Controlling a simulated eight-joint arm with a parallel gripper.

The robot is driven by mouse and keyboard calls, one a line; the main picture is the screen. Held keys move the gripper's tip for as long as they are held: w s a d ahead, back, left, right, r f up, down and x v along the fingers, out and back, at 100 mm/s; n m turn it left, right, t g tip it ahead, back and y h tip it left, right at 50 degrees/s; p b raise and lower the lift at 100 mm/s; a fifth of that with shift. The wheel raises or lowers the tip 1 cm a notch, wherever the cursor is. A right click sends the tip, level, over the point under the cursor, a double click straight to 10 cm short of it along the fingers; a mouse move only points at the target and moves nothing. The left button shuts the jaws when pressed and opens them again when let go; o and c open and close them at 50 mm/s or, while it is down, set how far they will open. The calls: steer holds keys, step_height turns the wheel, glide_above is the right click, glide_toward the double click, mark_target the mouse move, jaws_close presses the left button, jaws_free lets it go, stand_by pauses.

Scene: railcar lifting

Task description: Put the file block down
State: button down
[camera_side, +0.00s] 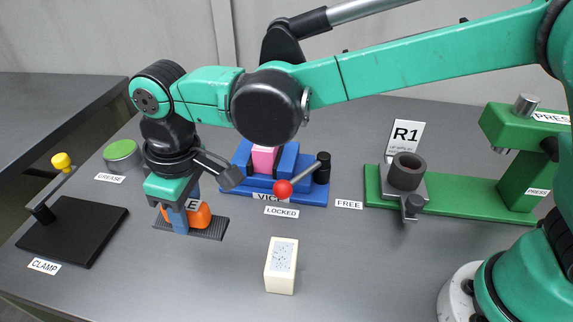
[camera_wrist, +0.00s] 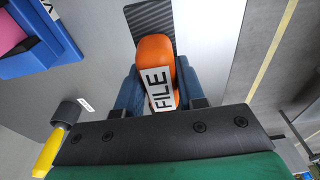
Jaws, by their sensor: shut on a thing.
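The file block is an orange body (camera_side: 200,216) on a dark ribbed plate (camera_side: 212,232). In the wrist view its orange top (camera_wrist: 155,52) carries a white FILE label (camera_wrist: 160,90), and the ribbed plate (camera_wrist: 150,20) shows beyond it. My gripper (camera_side: 182,218) is shut on the block, with blue fingers on both sides of the orange body (camera_wrist: 158,95). The block is left of and in front of the blue vice (camera_side: 300,180), low over the grey table. I cannot tell if its plate touches the table.
The vice holds a pink block (camera_side: 264,160), with a red-knobbed lever (camera_side: 284,188) nearby. A clamp stand (camera_side: 70,230) is left, a grease pot (camera_side: 121,152) behind. A cream block (camera_side: 281,265) stands at front. The green press (camera_side: 450,200) is right. Bare table lies between.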

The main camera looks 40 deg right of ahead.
mark_target(193, 205)
step_height(193, 205, down, 9)
steer(key=shift+r, duration=0.1)
stand_by(0.3)
steer(key=c, duration=0.5)
jaws_free()
steer(key=shift+f, duration=0.2)
steer(key=shift+c, duration=0.2)
steer(key=r, duration=0.8)
steer(key=s+d+r, duration=0.1)
steer(key=r, duration=0.3)
steer(key=s+d+m+t, duration=0.1)
steer(key=d+m+t, duration=0.1)
steer(key=d, duration=0.7)
steer(key=s+d+m+t, duration=0.2)
steer(key=d+m, duration=0.2)
steer(key=d, duration=0.4)
steer(key=s+d+m+t+h, duration=0.1)
steer(key=s+d+m+t, duration=0.1)
steer(key=d, duration=0.7)
steer(key=shift+d+r+m, duration=0.3)
steer(key=shift+r+m, duration=0.15)
steer(key=shift+m, duration=0.05)
